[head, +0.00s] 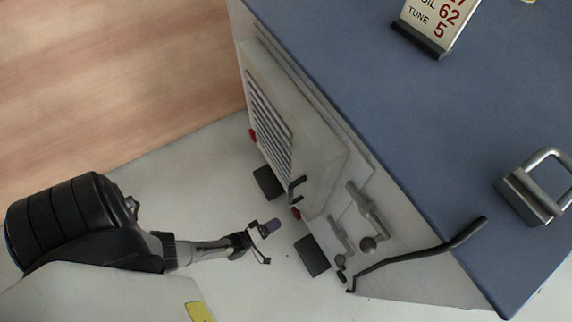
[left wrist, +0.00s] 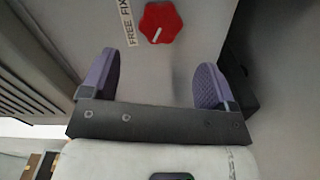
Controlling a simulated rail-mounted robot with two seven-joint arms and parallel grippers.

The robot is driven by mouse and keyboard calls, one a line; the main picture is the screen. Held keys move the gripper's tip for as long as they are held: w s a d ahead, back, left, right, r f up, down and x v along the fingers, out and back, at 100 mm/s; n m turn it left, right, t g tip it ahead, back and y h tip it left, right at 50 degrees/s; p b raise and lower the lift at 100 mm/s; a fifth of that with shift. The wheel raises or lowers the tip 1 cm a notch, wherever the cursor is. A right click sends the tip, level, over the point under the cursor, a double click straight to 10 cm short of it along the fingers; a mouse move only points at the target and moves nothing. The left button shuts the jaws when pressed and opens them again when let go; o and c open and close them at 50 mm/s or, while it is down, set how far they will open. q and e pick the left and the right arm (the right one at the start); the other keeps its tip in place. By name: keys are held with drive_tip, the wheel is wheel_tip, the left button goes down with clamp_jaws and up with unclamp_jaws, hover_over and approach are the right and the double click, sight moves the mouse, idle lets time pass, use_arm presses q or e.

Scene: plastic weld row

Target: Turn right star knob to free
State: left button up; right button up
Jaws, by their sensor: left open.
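A red star knob (left wrist: 160,22) shows at the top of the left wrist view, on a grey panel. A pale mark is on its face, toward its lower edge. A label (left wrist: 129,22) reading FREE FIX is to its left. In the head view, a small red knob (head: 296,212) shows low on the machine's side, partly hidden by a bracket. My left gripper (head: 268,228) is open and empty, just left of that knob and apart from it. Its two purple fingers (left wrist: 156,64) are spread wide below the star knob in the wrist view. My right gripper is not seen.
Another red knob (head: 253,134) is farther back beside a vented panel (head: 270,125). Dark pads (head: 312,256) stick out from the machine's lower side. Levers (head: 368,215) and a bent black handle (head: 420,250) are to the right. A padlock (head: 535,190) lies on the blue top (head: 410,130).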

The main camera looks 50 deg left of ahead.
use_arm(q)
drive_tip(key=s, duration=0.5)
drive_tip(key=shift+s+a+p, duration=0.1)
drive_tip(key=shift+a+p, duration=0.2)
drive_tip(key=shift+p, duration=0.05)
idle(0.3)
